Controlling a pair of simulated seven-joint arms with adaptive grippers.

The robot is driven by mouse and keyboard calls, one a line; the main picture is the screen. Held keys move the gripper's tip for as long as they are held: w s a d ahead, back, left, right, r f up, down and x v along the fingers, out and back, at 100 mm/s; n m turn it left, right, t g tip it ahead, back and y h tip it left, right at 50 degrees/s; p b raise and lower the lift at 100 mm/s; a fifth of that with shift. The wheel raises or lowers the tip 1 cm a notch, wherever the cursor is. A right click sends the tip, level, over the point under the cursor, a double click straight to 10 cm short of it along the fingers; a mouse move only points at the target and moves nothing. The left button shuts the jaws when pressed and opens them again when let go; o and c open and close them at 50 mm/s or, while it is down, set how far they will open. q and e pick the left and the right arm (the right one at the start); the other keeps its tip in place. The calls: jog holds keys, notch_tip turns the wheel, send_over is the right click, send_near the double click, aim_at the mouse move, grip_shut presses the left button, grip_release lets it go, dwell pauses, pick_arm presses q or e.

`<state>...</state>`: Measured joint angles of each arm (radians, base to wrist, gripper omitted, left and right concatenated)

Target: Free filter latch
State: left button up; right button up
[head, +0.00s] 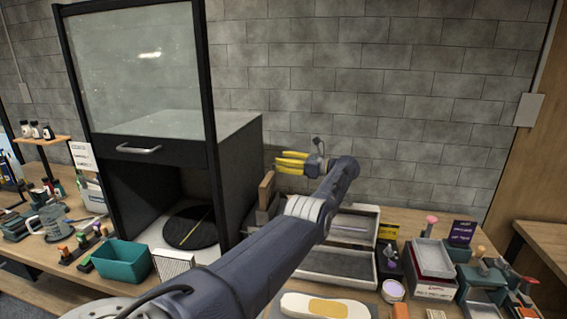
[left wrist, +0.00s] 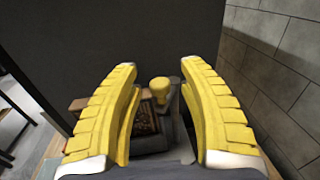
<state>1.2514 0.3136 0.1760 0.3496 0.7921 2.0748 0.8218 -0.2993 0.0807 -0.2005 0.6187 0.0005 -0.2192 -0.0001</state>
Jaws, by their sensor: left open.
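My left gripper (head: 280,162) reaches past the right side of the black cabinet (head: 238,180), its yellow fingers pointing left toward the cabinet and wall. It is open and empty. In the left wrist view the two yellow fingers (left wrist: 160,68) stand apart. Between them, beyond the tips, is a yellow knob (left wrist: 160,86) on a grey upright part, perhaps the filter latch. Left of the knob is a brown, textured panel (left wrist: 145,119), possibly the filter, in a dark frame. I see no contact between fingers and knob. My right gripper is not in view.
The cabinet's dark side fills the left wrist view's background. A brick wall (head: 400,110) stands close behind. Below my arm are an open grey case (head: 335,264) and a white-and-tan shoe-like item (head: 325,307). Trays and small tools crowd the right; a teal bin (head: 122,262) stands left.

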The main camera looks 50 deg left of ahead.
pick_arm(q)
notch_tip(320, 180, up, 10)
jog(key=shift+f, duration=0.1)
dwell(0.4)
jog(key=s+d+f+m+t+y, duration=0.1)
jog(key=s+d+f+m+t, duration=0.2)
jog(key=d+f+m+t, duration=0.35)
jog(key=s+d+f+m+t, duration=0.2)
jog(key=d+f+m+t, duration=0.1)
jog(key=d+t, duration=0.55)
jog(key=shift+n+g, duration=0.25)
jog(key=shift+g, duration=0.35)
jog(key=x, duration=1.6)
jog(key=shift+f, duration=0.15)
grip_shut()
